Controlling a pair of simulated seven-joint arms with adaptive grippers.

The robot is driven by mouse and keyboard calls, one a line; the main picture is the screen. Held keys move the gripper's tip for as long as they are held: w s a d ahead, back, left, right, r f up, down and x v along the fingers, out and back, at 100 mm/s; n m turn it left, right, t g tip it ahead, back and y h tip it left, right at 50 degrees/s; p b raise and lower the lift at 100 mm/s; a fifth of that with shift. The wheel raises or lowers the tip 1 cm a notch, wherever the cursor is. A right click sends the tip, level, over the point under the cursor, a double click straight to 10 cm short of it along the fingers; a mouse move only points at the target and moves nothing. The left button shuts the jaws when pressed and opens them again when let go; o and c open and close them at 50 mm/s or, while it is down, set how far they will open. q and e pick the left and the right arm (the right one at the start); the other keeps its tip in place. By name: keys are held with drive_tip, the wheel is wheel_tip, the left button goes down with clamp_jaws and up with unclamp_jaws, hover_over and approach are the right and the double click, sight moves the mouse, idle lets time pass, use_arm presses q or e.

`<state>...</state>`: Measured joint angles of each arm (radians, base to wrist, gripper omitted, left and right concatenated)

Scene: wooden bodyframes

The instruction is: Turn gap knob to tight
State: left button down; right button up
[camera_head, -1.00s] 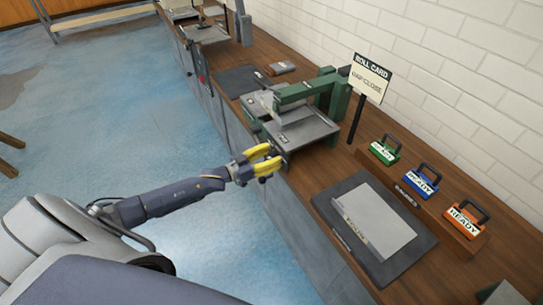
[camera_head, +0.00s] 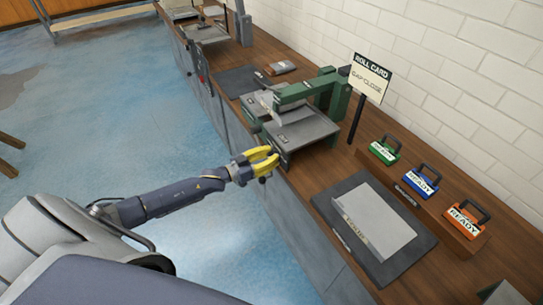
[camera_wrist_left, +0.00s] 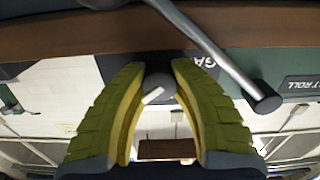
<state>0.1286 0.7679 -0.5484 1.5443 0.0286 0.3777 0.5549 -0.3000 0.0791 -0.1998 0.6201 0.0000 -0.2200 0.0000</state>
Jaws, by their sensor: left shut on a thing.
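The green and grey roll machine (camera_head: 300,125) stands on the wooden bench. My left gripper (camera_head: 268,162), with yellow fingers, is at its front edge. In the left wrist view the gripper (camera_wrist_left: 158,100) is shut on the gap knob (camera_wrist_left: 158,84), a small dark round knob with a pale pointer. A finger lies on each side of it. A dark panel behind carries a partly covered label starting "GA". The pointer slants in that view, and I cannot read its setting. A sign (camera_head: 370,78) reads "ROLL CARD" and "GAP CLOSE". My right gripper is not in view.
A metal lever with a dark end (camera_wrist_left: 268,101) passes close beside the fingers. A dark mat (camera_head: 395,262) with a grey sheet (camera_head: 374,221) lies nearer on the bench. Green, blue and orange "READY" blocks (camera_head: 422,181) stand by the wall.

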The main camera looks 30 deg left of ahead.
use_arm(q)
drive_tip(key=shift+w+r+m, duration=0.1)
drive_tip(key=shift+r+m, duration=0.2)
drive_tip(key=shift+m, duration=0.8)
drive_tip(key=c, duration=1)
unclamp_jaws()
drive_tip(key=shift+f, duration=0.1)
drive_tip(key=v, duration=1.2)
drive_tip(key=shift+d, duration=0.1)
